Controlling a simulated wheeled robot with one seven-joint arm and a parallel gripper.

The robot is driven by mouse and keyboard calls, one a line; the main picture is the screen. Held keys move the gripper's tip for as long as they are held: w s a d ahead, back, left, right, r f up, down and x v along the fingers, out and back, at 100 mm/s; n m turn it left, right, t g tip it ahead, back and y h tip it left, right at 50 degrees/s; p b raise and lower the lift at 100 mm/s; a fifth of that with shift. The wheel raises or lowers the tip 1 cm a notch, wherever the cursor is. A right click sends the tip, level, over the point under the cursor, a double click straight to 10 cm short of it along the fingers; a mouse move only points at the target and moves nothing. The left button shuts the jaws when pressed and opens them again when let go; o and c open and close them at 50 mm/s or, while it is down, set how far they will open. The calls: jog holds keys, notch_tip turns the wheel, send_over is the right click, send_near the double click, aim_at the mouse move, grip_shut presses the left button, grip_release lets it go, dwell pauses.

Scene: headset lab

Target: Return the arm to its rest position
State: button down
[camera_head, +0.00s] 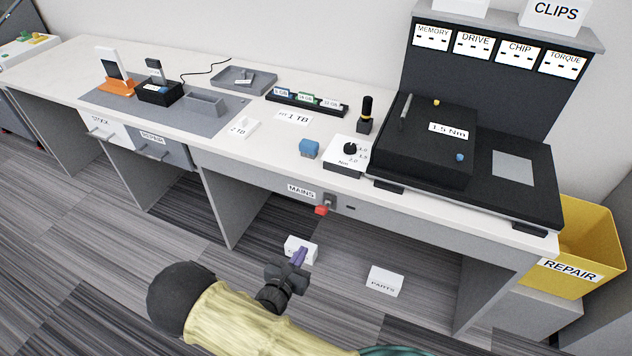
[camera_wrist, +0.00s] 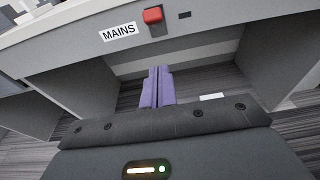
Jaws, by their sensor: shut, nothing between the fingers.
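My gripper (camera_head: 300,257) is in front of the workbench, below the level of its top, at the middle of the head view. Its purple fingers are together and empty. In the wrist view the fingers (camera_wrist: 157,88) stand upright side by side, pointing toward the space under the bench. My arm comes up from the bottom of the head view, with a yellow section and a dark rounded joint. The red MAINS switch (camera_head: 321,210) on the bench front is a little above and beyond the fingers. It also shows in the wrist view (camera_wrist: 153,16).
The workbench top (camera_head: 255,155) carries a black 1.5 Nm station (camera_head: 425,145), a dial box (camera_head: 345,158), a blue block (camera_head: 309,148) and trays. A white PARTS box (camera_head: 384,281) and another white box (camera_head: 294,247) lie on the floor. A yellow REPAIR bin (camera_head: 590,235) stands right.

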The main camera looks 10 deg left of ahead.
jog(key=s+d+r+m+g+h+p, duration=0.2)
jog(key=d+r+m+g+h, duration=0.1)
jog(key=d+r+m+g, duration=0.55)
jog(key=s+d+r+m+g+h+p, duration=0.1)
jog(key=d+r+m+g+h+p, duration=0.2)
jog(key=d+r+m, duration=0.65)
jog(key=s+d+r+m+y+p, duration=0.2)
jog(key=s+d+r+m+y, duration=0.1)
jog(key=d+r+m+y, duration=0.2)
jog(key=s+d+r+m+g+y+p, duration=0.1)
jog(key=s+d+r+m+y+p, duration=0.2)
jog(key=r+m, duration=0.7)
jog(key=shift+s+d+y+p, duration=0.25)
jog(key=shift+d+y+p, duration=0.1)
jog(key=shift+d+y, duration=0.7)
jog(key=shift+d, duration=0.1)
